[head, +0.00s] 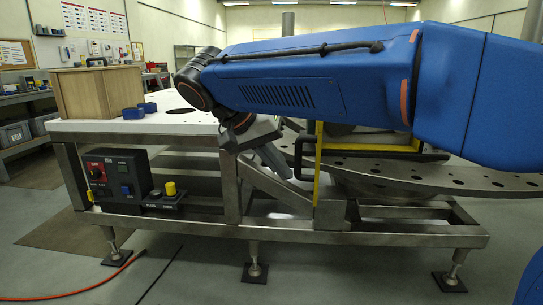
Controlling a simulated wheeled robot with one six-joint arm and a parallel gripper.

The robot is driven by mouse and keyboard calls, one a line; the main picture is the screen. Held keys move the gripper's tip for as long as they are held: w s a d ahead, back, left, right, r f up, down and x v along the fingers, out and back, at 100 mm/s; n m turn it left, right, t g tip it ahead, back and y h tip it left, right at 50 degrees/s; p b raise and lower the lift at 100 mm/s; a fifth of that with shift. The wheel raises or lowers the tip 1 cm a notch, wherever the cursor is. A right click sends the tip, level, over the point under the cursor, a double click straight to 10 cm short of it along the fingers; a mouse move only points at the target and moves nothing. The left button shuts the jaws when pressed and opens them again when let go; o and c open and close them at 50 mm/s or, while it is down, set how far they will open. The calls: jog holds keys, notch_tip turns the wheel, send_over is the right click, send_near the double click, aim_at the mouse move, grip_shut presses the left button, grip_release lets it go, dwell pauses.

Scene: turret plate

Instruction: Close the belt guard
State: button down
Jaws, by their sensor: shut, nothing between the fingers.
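A yellow-edged upright frame (318,165) with a dark bracket-shaped handle on its left side stands by the turret plate; it looks to be the belt guard. My blue arm hides its upper part, and I cannot tell how far it is open. My gripper (277,168) points down and to the right, just left of the handle. Its fingers are shut and empty. I cannot tell whether they touch the handle or the steel frame behind. The round turret plate (430,178), with holes along its rim, extends to the right.
A white tabletop (95,127) on a steel frame carries a wooden box (100,92) and small blue blocks (134,113). A control box (118,177) with buttons hangs below it. A red hose (95,290) lies on the floor at the front left. Open floor lies in front.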

aim_at(296, 173)
jog(key=d, duration=0.1)
jog(key=d+f, duration=0.1)
jog(key=d, duration=0.1)
jog(key=shift+d, duration=0.2)
jog(key=shift+d+f, duration=0.1)
jog(key=shift+d, duration=0.6)
